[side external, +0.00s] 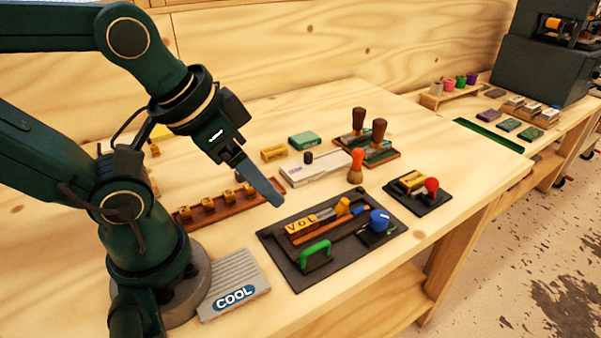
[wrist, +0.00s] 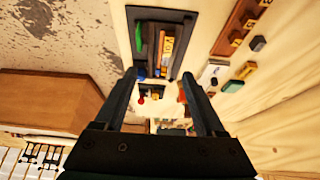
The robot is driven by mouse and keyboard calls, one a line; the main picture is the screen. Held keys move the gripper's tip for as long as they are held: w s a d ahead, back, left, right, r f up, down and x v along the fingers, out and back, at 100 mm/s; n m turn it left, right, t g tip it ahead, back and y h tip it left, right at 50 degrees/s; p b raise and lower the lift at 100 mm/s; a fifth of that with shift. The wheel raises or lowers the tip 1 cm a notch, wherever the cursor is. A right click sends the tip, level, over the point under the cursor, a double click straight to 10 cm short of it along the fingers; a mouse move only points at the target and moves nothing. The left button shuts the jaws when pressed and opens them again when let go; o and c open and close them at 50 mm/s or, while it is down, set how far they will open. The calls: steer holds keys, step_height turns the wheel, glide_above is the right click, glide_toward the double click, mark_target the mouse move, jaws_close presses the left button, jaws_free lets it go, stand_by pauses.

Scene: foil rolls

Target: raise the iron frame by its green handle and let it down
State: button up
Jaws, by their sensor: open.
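The green handle (side external: 316,254) stands up at the near left corner of the dark iron frame (side external: 340,238). The frame lies flat on a dark base plate (side external: 299,286) on the wooden bench. Yellow lettered blocks (side external: 301,227) sit inside it. My gripper (side external: 277,201) is above the bench, behind and left of the plate in the side view, apart from the handle. In the wrist view my gripper (wrist: 160,76) has its two fingers spread with nothing held between them.
A blue knob (side external: 379,220) is on the plate's right part. A red-knobbed block (side external: 431,186) and an orange-handled tool (side external: 356,166) stand beyond it. A wooden rack with lettered blocks (side external: 227,207) lies left of the plate. A grey COOL pad (side external: 235,282) lies at the front left.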

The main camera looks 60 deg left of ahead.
stand_by(0.3)
steer(key=c, duration=0.4)
steer(key=shift+w+d+r, duration=0.45)
steer(key=shift+w, duration=0.15)
steer(key=shift+c, duration=0.4)
steer(key=g+h, duration=0.2)
steer(key=g, duration=0.4)
glide_above(314, 257)
steer(key=shift+f, duration=6.1)
jaws_close()
